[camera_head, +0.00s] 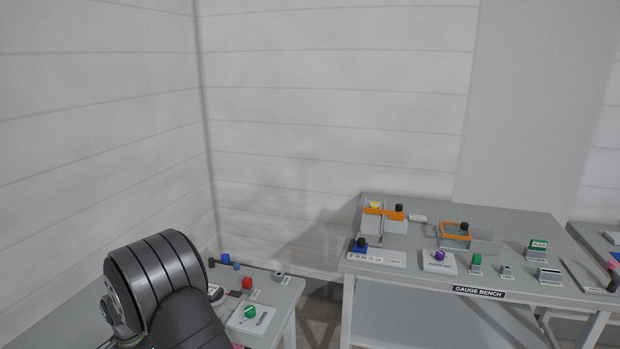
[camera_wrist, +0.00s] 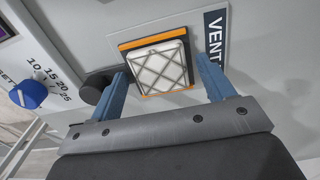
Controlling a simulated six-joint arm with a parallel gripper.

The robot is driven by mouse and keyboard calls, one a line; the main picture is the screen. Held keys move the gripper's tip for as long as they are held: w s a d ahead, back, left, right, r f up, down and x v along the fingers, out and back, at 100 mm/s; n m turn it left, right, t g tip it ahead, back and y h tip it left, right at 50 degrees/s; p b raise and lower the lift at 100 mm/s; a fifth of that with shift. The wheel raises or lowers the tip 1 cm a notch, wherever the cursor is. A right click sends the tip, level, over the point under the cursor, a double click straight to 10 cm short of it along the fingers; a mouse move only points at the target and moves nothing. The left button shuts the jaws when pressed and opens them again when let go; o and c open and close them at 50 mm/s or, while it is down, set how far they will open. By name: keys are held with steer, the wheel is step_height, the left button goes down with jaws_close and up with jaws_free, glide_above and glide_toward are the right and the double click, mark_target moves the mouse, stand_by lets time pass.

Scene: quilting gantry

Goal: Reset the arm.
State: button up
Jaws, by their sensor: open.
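My gripper (camera_wrist: 166,74) shows in the wrist view with its two blue fingers spread wide apart. Nothing is clamped between them. A pale square vent filter (camera_wrist: 160,66) with a crossed grille and a dark and orange frame lies in front of the fingers, framed between them in the picture. I cannot tell how far the fingertips are from the panel. In the head view a black, ribbed part of my arm fills the lower left, and my gripper is hidden there.
In the wrist view the grey panel (camera_wrist: 262,60) carries a VENT label (camera_wrist: 214,38), a black round knob (camera_wrist: 96,90) and a blue dial knob (camera_wrist: 30,94). In the head view the gauge bench (camera_head: 400,281) stands right, and a smaller table (camera_head: 283,295) is beside my arm.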

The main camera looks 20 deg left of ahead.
step_height(320, 180, up, 4)
steer(key=shift+r, duration=0.1)
steer(key=w+d+r, duration=0.6)
steer(key=d+r, duration=0.1)
steer(key=d, duration=0.2)
steer(key=s+a+f+n, duration=0.2)
steer(key=s+a+n, duration=0.1)
steer(key=s+n, duration=1.1)
steer(key=shift+a+n, duration=0.2)
steer(key=shift+n, duration=1.8)
